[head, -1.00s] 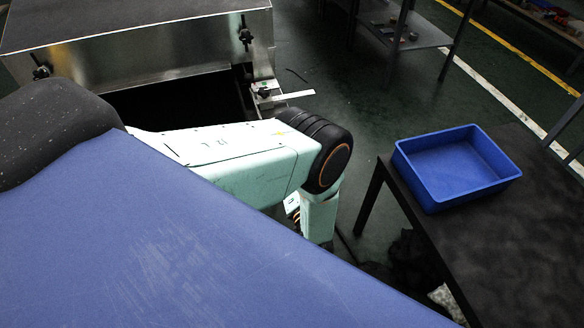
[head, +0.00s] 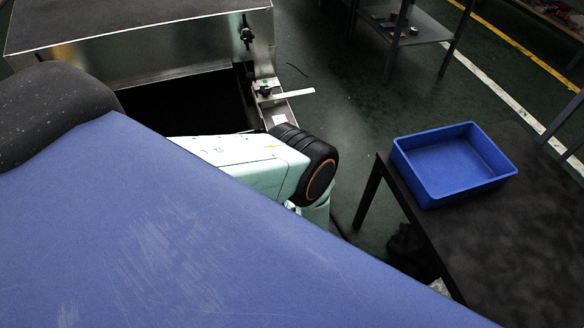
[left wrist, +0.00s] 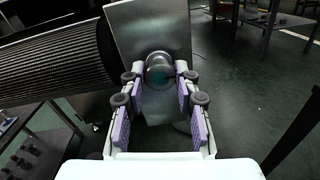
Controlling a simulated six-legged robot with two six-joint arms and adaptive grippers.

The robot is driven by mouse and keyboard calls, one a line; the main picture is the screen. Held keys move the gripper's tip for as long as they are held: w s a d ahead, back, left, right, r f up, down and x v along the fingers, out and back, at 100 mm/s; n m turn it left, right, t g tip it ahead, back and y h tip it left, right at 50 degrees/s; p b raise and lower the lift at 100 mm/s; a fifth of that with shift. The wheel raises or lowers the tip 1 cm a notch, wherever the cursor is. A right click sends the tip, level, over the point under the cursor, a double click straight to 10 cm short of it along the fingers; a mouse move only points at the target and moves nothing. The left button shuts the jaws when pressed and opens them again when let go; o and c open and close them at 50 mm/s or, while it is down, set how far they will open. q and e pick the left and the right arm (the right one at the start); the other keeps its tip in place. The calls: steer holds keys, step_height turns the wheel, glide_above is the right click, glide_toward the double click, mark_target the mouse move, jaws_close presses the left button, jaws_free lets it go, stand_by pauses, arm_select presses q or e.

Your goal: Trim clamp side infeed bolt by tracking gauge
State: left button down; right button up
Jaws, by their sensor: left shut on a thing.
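In the left wrist view my left gripper (left wrist: 160,100) has its purple-padded fingers on either side of a rounded grey metal bolt head (left wrist: 159,70) with a teal tint, and it is shut on it. The bolt head stands in front of a plain metal side plate (left wrist: 150,25). The exact contact is hard to make out. In the head view a white pointer strip (head: 293,94), perhaps the tracking gauge, sticks out right from a bracket with a dark knob (head: 264,89) on the machine's side. My left gripper is hidden in the head view. My right gripper is in neither view.
A steel dryer housing (head: 150,60) with another dark clamp knob (head: 246,34) is at upper left. A black ribbed belt (left wrist: 50,65) lies left in the wrist view. A blue bin (head: 455,165) sits on a dark table (head: 500,230) at right. Green floor lies between.

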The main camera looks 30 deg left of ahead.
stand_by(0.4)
arm_select(q)
steer(key=c, duration=1)
jaws_free()
steer(key=shift+v, duration=3.8)
